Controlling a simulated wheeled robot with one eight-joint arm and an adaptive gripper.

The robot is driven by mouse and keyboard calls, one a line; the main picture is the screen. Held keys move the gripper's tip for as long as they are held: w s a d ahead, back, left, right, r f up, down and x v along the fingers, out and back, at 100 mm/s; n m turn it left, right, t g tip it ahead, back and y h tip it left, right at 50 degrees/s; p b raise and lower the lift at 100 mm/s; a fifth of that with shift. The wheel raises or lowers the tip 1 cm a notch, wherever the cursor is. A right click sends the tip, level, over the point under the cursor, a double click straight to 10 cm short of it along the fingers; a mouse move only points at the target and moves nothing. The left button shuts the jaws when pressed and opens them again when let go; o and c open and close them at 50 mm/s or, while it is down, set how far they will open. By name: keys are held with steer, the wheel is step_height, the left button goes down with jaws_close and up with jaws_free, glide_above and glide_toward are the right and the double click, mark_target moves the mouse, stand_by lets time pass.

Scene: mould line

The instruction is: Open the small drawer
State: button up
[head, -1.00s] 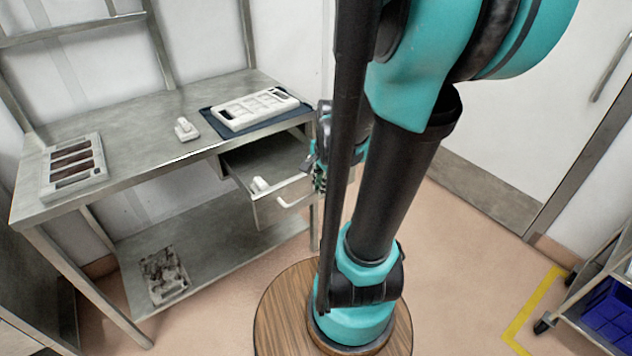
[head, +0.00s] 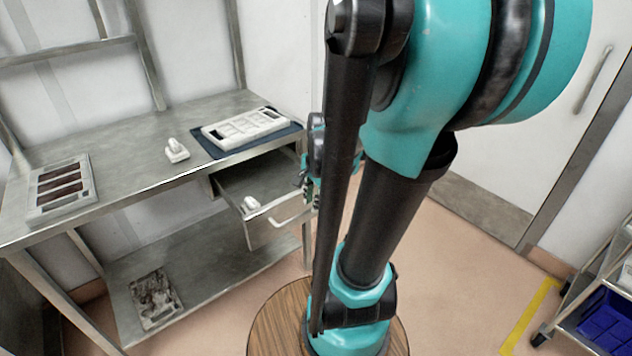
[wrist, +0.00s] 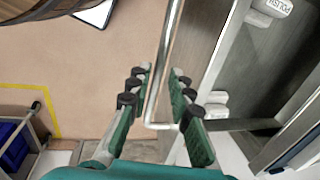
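The small drawer (head: 262,232) under the right end of the metal table is pulled out, with its inside showing in the head view. A white object (head: 251,203) lies in it. Its bar handle (head: 293,212) is on the front. In the wrist view the handle (wrist: 171,45) runs between the fingers of my gripper (wrist: 159,84), which are apart on either side of it. Contact with the bar cannot be made out. In the head view my gripper is partly hidden behind my arm. The wrist view shows white blocks inside the drawer, one marked POLISH (wrist: 270,9).
The metal table (head: 120,150) carries a white mould (head: 245,129) on a dark mat, a small white block (head: 176,150) and a tray with brown bars (head: 60,187). A stained plate (head: 154,299) lies on the lower shelf. A cart with a blue bin (head: 608,322) stands at right.

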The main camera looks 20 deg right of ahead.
step_height(320, 180, up, 10)
steer(key=s, duration=0.2)
steer(key=shift+d, duration=0.3)
steer(key=shift+s, duration=0.1)
